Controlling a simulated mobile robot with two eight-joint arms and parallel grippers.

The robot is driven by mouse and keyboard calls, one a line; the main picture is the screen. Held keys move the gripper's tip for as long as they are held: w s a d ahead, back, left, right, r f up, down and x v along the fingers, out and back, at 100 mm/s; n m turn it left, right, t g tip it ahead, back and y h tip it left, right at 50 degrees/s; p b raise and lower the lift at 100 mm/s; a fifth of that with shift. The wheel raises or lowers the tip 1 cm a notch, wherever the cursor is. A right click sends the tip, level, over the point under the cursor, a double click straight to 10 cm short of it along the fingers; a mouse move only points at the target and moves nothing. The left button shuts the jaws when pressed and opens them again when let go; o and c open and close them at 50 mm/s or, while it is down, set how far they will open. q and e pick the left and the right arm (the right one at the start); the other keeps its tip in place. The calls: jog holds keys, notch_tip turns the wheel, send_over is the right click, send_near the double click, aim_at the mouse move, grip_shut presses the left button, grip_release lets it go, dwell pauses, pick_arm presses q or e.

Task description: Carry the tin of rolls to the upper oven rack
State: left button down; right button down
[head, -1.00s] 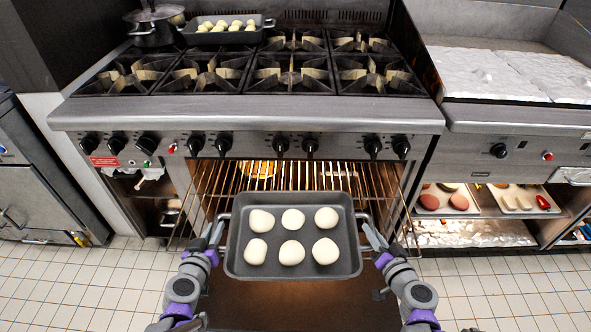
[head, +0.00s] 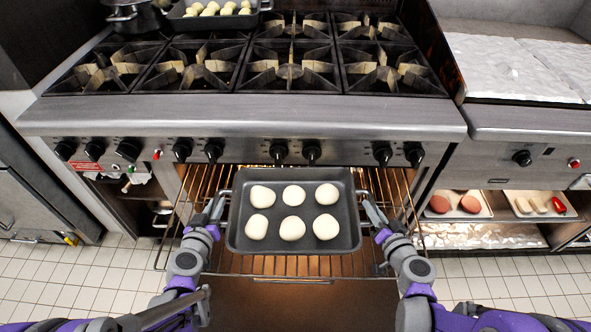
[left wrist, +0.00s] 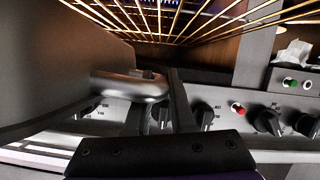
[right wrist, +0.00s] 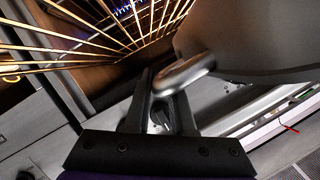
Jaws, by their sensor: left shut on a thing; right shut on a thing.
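The dark rectangular tin (head: 348,232) holds several pale round rolls (head: 292,195) in two rows and looks level. My left gripper (head: 217,212) is shut on its left handle, which also shows in the left wrist view (left wrist: 130,86). My right gripper (head: 371,212) is shut on its right handle, seen in the right wrist view (right wrist: 185,72). The wire oven rack (head: 290,266) juts out of the open oven below the stove's knobs. In the head view the tin overlaps the rack and hides its middle. I cannot tell whether they touch.
The stove's front edge with knobs (head: 279,150) runs just beyond the tin. Another tray of rolls (head: 215,18) and a pot (head: 130,15) stand on the stovetop. Shelves with food trays (head: 460,205) are at the right. Tiled floor (head: 120,270) lies on both sides.

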pick_arm(q)
jog(key=shift+s+r, duration=0.1)
pick_arm(e)
jog(key=shift+s, duration=0.1)
dwell(0.3)
